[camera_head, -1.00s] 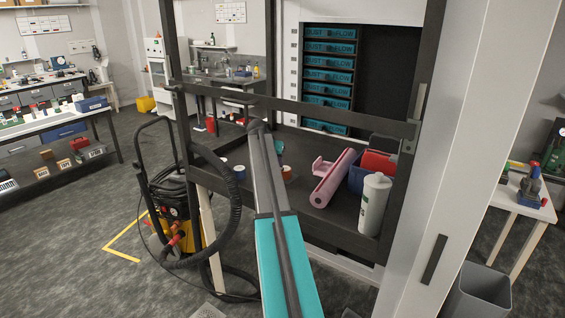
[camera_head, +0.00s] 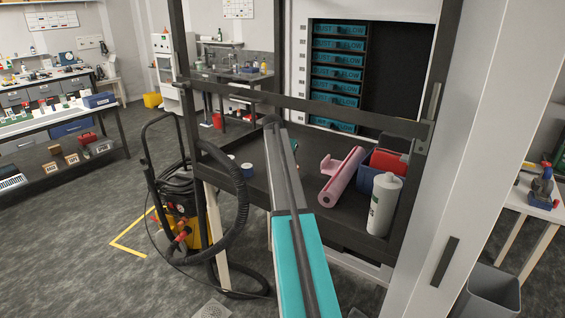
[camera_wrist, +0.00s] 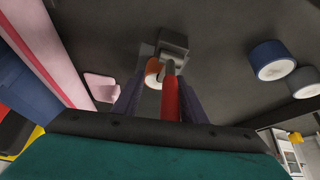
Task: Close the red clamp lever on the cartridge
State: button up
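The red clamp lever (camera_wrist: 170,98) shows in the wrist view as a red bar between the two dark fingers of my gripper (camera_wrist: 161,84). The fingers stand apart, and the lever appears nearer the right finger; I cannot tell if it touches. Just beyond lie an orange-rimmed round part (camera_wrist: 153,72) and a dark grey block (camera_wrist: 172,42), which may be the cartridge and its holder. The lever's far end is partly hidden by a grey rod. In the head view my arm hides the lever and my gripper.
On the dark bench (camera_head: 262,185) are a pink roll (camera_head: 343,178), a blue bin (camera_head: 367,178) with a red item (camera_head: 388,161), and a white bottle (camera_head: 383,205). A dark crossbar (camera_head: 330,112) spans the bench front.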

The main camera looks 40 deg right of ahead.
jog(key=shift+w+a+r, duration=0.2)
jog(key=shift+w+a, duration=0.15)
jog(key=shift+b+v, duration=0.55)
jog(key=shift+v, duration=0.5)
jog(key=s+a+r+b, duration=0.2)
jog(key=s+a+b, duration=0.2)
jog(key=a, duration=0.8)
jog(key=shift+s+r, duration=0.25)
jog(key=shift+s, duration=0.5)
jog(key=shift+a, duration=0.1)
